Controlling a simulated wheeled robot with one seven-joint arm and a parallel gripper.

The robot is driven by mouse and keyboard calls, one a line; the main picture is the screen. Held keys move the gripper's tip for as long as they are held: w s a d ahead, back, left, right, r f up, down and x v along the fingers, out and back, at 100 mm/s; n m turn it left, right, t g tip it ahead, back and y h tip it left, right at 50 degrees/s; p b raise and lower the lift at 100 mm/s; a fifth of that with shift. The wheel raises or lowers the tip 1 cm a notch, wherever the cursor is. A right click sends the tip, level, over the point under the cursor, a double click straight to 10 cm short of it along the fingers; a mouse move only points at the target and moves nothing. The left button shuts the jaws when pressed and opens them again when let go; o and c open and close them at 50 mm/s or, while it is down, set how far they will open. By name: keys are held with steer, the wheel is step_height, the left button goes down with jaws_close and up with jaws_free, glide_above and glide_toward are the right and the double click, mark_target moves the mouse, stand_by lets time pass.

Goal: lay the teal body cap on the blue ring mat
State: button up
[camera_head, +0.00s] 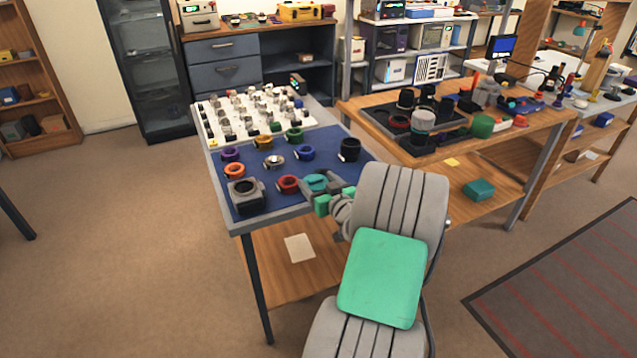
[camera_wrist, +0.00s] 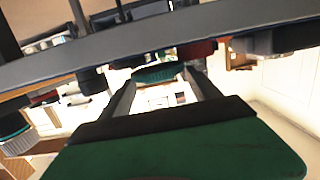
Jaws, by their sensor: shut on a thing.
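The teal body cap (camera_head: 317,182) is between the fingers of my gripper (camera_head: 322,187), over the near right part of the dark blue table cover. In the wrist view the cap (camera_wrist: 158,73) shows as a teal disc between the two fingertips (camera_wrist: 160,78), and the jaws are shut on it. I cannot tell how high it is above the cover. A blue ring (camera_head: 305,153), which looks like the blue ring mat, lies farther back and slightly left of the cap. Its middle looks empty.
A red ring (camera_head: 288,183) lies close left of the cap. A grey camera body (camera_head: 243,195) stands at the near left, and a black cylinder (camera_head: 349,150) behind right. Green (camera_head: 294,134), orange (camera_head: 234,170) and purple (camera_head: 230,155) rings lie around. A white board (camera_head: 215,127) with many small parts is behind.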

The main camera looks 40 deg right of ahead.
steer(key=shift+f+b, duration=0.35)
steer(key=shift+b, duration=0.05)
steer(key=o, duration=1.3)
steer(key=shift+r, duration=0.1)
